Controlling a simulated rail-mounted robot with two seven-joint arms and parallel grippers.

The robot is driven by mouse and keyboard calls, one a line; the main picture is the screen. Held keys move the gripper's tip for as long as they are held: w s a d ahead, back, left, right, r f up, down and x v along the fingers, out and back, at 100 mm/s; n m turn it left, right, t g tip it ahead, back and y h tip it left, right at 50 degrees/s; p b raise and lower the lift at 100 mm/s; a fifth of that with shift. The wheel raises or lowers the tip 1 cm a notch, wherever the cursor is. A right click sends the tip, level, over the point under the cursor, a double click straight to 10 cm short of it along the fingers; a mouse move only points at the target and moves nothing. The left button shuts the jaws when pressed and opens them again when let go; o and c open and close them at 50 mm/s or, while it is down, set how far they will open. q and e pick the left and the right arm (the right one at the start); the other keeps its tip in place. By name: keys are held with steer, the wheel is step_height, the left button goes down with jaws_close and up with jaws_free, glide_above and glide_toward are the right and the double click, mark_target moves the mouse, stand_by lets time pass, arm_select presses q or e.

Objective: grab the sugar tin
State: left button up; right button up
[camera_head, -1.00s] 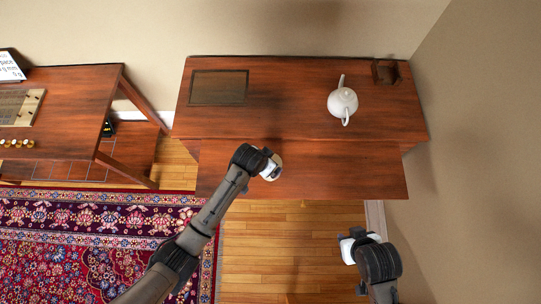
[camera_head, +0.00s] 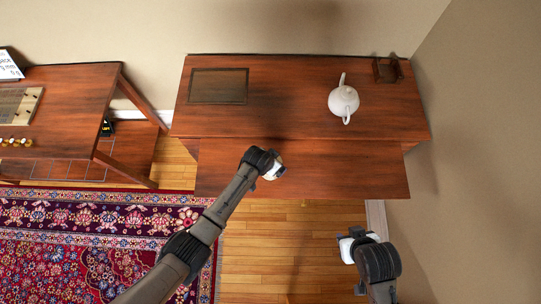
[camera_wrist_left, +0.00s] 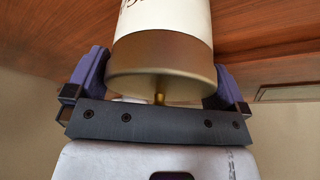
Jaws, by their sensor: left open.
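The sugar tin (camera_wrist_left: 165,45) shows in the left wrist view as a cream cylinder with dark lettering and a brown-gold band at the end nearest the gripper. It stands between the two purple-padded fingers of my left gripper (camera_wrist_left: 158,85), which are open on either side of it. I cannot tell whether either finger touches it. In the head view my left gripper (camera_head: 276,170) is over the lower front board of the table, and I cannot make out the tin there. My right gripper (camera_head: 352,243) is at the lower right, away from the table; its jaws are not clear.
The wooden table (camera_head: 290,100) carries a white teapot (camera_head: 343,101), a dark flat tray (camera_head: 218,86) and a small dark wooden holder (camera_head: 387,70). Another table (camera_head: 70,95) stands at the left. A wall closes the right side. The lower board (camera_head: 345,170) looks otherwise clear.

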arm_select(q)
steer(key=shift+c, duration=0.4)
steer(key=c, duration=0.7)
steer(key=shift+c, duration=0.5)
steer(key=shift+r, duration=0.15)
